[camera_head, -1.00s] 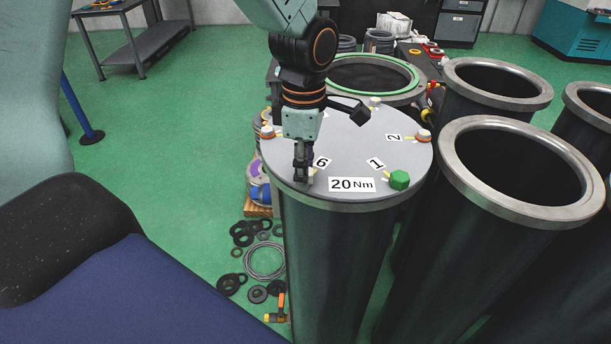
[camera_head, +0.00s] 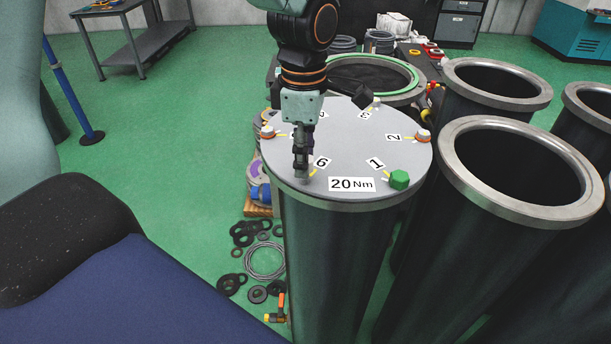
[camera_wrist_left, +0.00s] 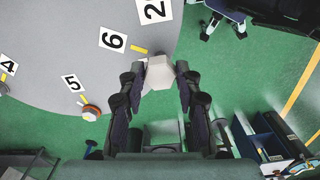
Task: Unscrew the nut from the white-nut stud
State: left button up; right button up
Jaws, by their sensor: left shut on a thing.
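The grey round lid (camera_head: 355,150) of the near cylinder carries numbered labels and a "20 Nm" plate. My left gripper (camera_head: 302,174) points down at the lid's front left edge, beside label 6. In the left wrist view the left gripper (camera_wrist_left: 160,80) is shut on a white hexagonal nut (camera_wrist_left: 160,72), with a finger on each side of it. The nut is at the yellow mark of label 6. The fingers mostly hide it in the head view. The stud under it is hidden, so I cannot tell how far the nut sits on it. My right gripper is not in view.
A green nut (camera_head: 400,179) stands by label 1. An orange and white nut (camera_head: 423,136) stands by label 2, and another (camera_wrist_left: 91,112) by label 5. Open cylinders (camera_head: 520,170) crowd the right side. Black rings (camera_head: 243,233) lie on the green floor at left.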

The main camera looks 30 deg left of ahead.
pick_arm(q)
jog(key=shift+w+r, duration=0.1)
jog(key=shift+r, duration=1.4)
jog(key=shift+f, duration=0.1)
